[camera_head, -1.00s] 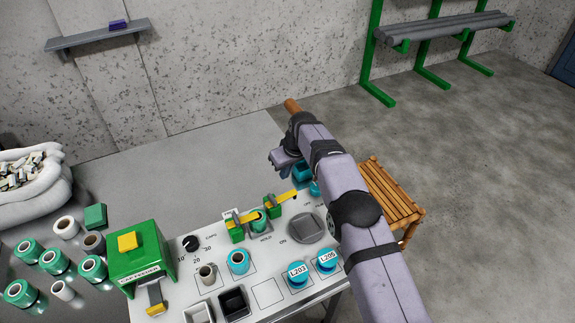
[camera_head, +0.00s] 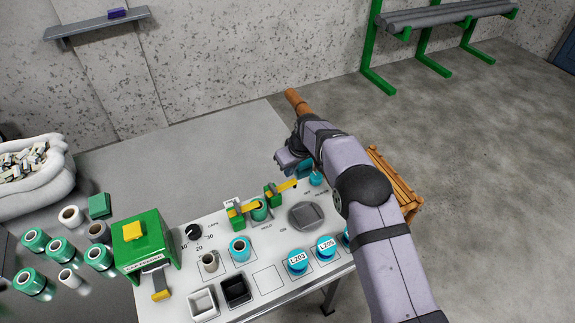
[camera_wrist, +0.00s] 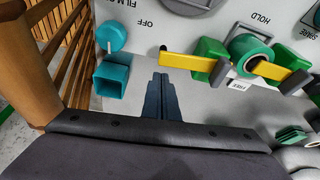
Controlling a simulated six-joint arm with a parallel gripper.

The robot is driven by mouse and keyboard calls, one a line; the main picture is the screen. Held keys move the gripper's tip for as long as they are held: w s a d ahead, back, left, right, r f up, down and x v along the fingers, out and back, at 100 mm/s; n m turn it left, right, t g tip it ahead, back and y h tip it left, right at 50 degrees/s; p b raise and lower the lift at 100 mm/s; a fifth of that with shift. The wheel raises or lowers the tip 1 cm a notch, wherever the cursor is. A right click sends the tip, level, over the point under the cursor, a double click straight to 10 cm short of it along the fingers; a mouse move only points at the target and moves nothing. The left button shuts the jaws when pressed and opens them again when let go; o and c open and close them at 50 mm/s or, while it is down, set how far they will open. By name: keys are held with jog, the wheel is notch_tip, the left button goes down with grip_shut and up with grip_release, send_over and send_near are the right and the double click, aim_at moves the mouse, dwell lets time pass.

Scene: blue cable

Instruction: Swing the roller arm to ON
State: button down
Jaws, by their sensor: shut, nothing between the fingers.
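The roller arm appears to be the yellow lever (camera_head: 287,186) on a green block (camera_head: 272,195) at the panel's back edge. In the wrist view this yellow lever (camera_wrist: 187,61) points left, its dark tip below the OFF lettering. The ON lettering (camera_head: 283,229) is beside a round grey disc (camera_head: 307,215). My gripper (camera_wrist: 160,78) is shut and empty. Its fingertips appear just short of the lever in the wrist view; I cannot tell their height or whether they touch. In the head view my gripper (camera_head: 281,166) is partly hidden by my arm, behind the lever.
A second yellow lever (camera_head: 246,208) on a green block stands left, with a green roll (camera_wrist: 250,55) between the blocks. A teal square cup (camera_wrist: 111,77) and teal round knob (camera_wrist: 111,36) are left of my fingers. A wooden slatted rack (camera_head: 393,180) stands right of the panel.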

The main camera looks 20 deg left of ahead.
aim_at(295, 182)
jog(key=shift+s+d, duration=0.3)
jog(key=shift+d, duration=0.05)
jog(key=shift+d, duration=0.15)
dwell(0.4)
jog(key=shift+s+d+m+t+h, duration=0.2)
jog(key=shift+s+d+m, duration=0.2)
jog(key=shift+m, duration=0.35)
jog(key=shift+s+d+m+t+h, duration=0.1)
jog(key=shift+s+d+m+h, duration=0.2)
jog(key=shift+m, duration=0.45)
jog(key=m, duration=0.1)
jog(key=s+d+m, duration=0.1)
jog(key=shift+s+d+f+m+h+b, duration=0.1)
jog(key=shift+s+d+m+h+b, duration=0.1)
jog(key=shift+m+h+b, duration=0.1)
jog(key=m+b, duration=0.1)
jog(key=s+m+b, duration=0.1)
jog(key=shift+s+d+f+m+t+h, duration=0.1)
jog(key=shift+s+d+m+t+h, duration=0.2)
jog(key=shift+d+t+h, duration=0.1)
jog(key=shift+s+d+m+h+b, duration=0.25)
jog(key=shift+s+m+h+b, duration=0.15)
jog(key=shift+s+m+b, duration=0.55)
jog(key=shift+m, duration=0.45)
jog(key=shift+s+d+r+b, duration=0.1)
jog(key=shift+s+r+b, duration=0.1)
jog(key=shift+s+b, duration=0.35)
